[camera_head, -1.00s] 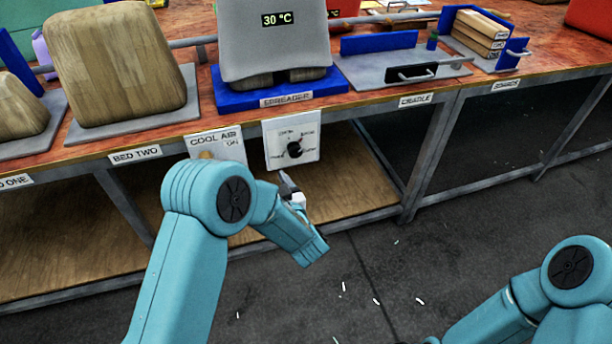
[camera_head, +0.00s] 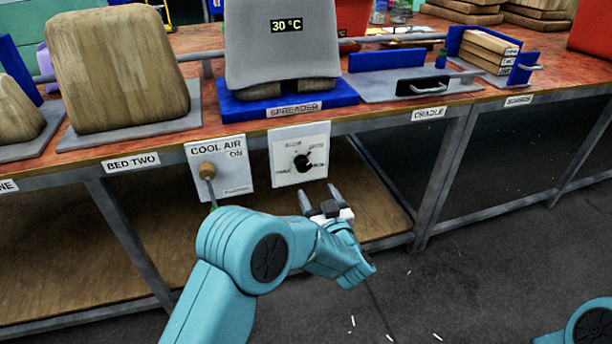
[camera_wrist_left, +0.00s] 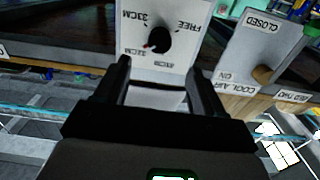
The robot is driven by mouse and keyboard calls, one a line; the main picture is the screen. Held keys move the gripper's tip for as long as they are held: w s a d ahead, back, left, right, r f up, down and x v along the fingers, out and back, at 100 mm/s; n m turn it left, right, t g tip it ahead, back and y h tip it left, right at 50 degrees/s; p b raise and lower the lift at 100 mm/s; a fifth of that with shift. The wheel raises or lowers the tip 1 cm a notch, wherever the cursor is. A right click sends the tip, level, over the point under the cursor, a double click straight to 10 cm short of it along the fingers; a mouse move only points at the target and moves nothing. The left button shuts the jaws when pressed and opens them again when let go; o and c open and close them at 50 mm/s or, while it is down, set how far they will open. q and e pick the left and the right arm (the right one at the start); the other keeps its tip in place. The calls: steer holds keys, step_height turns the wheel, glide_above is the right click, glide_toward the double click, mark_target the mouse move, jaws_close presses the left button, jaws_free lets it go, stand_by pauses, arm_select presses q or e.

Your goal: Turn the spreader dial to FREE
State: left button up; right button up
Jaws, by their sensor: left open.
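The spreader dial is a black knob (camera_head: 302,162) on a white plate (camera_head: 285,178) under the SPREADER label. In the left wrist view the plate appears upside down, with FREE at the knob's (camera_wrist_left: 159,40) upper right and small centimetre marks at other corners. The knob's red mark points lower left there, towards a small mark I cannot read surely, away from FREE. In the head view it points upper right. My left gripper (camera_head: 319,193) is open and empty, just below and in front of the plate, apart from the knob. My right gripper is out of view.
The COOL AIR panel (camera_head: 222,166) with its tan knob (camera_head: 207,171) is close to the left of the dial plate. The grey spreader press (camera_head: 281,50) reading 30 °C stands above on the bench.

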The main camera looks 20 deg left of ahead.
mark_target(304, 168)
arm_select(q)
steer(key=b+x, duration=0.1)
steer(key=x, duration=0.9)
steer(key=shift+b, duration=0.3)
steer(key=c, duration=1)
